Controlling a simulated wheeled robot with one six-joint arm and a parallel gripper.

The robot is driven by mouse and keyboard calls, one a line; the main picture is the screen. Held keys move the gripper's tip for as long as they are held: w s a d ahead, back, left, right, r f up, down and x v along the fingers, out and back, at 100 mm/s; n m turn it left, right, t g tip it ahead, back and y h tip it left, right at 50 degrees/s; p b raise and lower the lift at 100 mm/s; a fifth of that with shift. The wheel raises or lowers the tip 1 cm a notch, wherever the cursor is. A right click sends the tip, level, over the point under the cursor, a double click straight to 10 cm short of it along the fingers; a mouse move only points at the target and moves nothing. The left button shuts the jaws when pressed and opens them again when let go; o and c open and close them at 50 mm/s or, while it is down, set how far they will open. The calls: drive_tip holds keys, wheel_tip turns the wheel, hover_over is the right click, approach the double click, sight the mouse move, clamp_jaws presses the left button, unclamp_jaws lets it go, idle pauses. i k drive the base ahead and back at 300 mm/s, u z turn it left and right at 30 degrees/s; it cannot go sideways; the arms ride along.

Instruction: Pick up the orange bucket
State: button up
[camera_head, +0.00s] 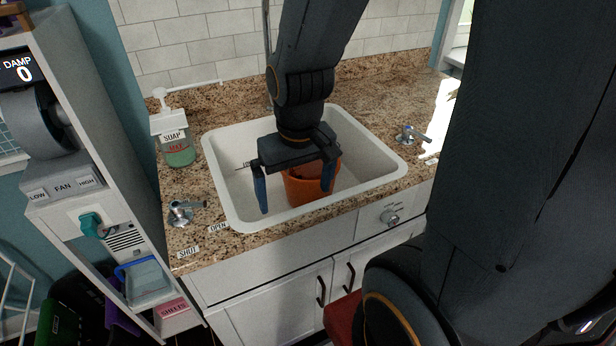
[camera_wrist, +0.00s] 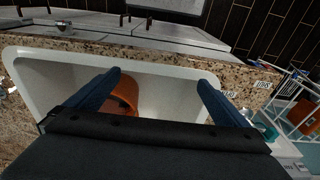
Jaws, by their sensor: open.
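The orange bucket (camera_head: 300,188) stands in the white sink (camera_head: 222,177), toward its right half in the head view. My gripper (camera_head: 296,196) is over the sink with its two blue fingers spread. In the head view the right finger overlaps the front of the bucket, and the left finger is clear of it to the left. The gripper body hides much of the bucket's top. I cannot tell whether a finger touches the bucket.
A soap dispenser (camera_head: 176,140) stands left of the sink on the granite counter (camera_head: 180,240). Tap handles (camera_head: 182,212) and (camera_head: 412,134) flank the sink. A fan shelf unit (camera_head: 62,186) stands at the left. The sink's left part is clear.

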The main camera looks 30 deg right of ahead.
sight(302, 184)
drive_tip(key=k, duration=1)
drive_tip(key=u, duration=0.8)
drive_tip(key=i, duration=0.75)
drive_tip(key=z, duration=2.45)
